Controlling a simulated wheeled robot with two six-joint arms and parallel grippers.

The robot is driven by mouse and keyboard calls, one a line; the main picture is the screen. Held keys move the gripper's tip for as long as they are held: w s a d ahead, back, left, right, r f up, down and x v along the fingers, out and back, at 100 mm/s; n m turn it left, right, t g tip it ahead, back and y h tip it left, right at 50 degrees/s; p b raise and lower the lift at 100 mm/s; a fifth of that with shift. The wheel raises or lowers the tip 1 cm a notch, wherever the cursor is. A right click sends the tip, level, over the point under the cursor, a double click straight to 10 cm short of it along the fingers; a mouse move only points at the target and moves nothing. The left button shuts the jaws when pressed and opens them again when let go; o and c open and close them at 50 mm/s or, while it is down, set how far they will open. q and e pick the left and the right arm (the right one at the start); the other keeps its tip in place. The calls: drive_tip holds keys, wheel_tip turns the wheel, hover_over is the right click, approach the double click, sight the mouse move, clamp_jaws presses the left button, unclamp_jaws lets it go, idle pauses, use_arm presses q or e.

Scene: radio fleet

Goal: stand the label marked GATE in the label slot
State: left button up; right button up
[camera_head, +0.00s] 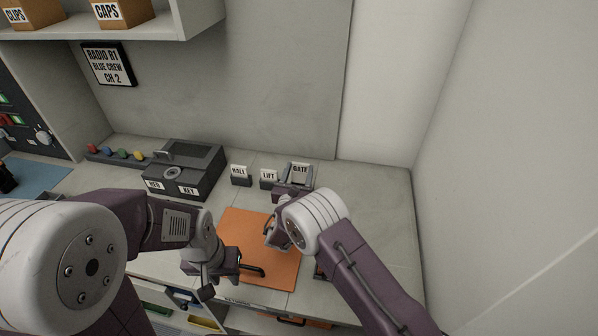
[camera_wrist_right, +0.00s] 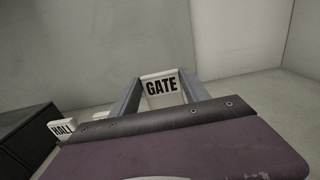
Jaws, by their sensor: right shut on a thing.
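The white label marked GATE (camera_head: 300,168) is at the right end of the row of labels. My right gripper (camera_wrist_right: 160,88) is shut on it, with one grey finger at each side; the lettering reads upright in the right wrist view. The labels HALL (camera_head: 239,170) and LIFT (camera_head: 268,175) stand in dark holders just left of it. The slot under GATE is hidden by my gripper, so I cannot tell whether the label is seated. My left gripper (camera_head: 228,270) is low over the left edge of the orange mat (camera_head: 262,230); its finger opening is unclear.
A dark grey box (camera_head: 185,170) with small labels, including KEY, stands left of the holders. Coloured knobs (camera_head: 115,153) sit further left. A wall stands behind the labels. The worktop (camera_head: 375,200) to the right is clear. Drawers (camera_head: 180,310) are below the front edge.

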sight(300, 178)
use_arm(q)
drive_tip(key=shift+f, duration=0.1)
drive_tip(key=shift+f, duration=0.2)
drive_tip(key=shift+b, duration=0.3)
drive_tip(key=shift+f, duration=0.25)
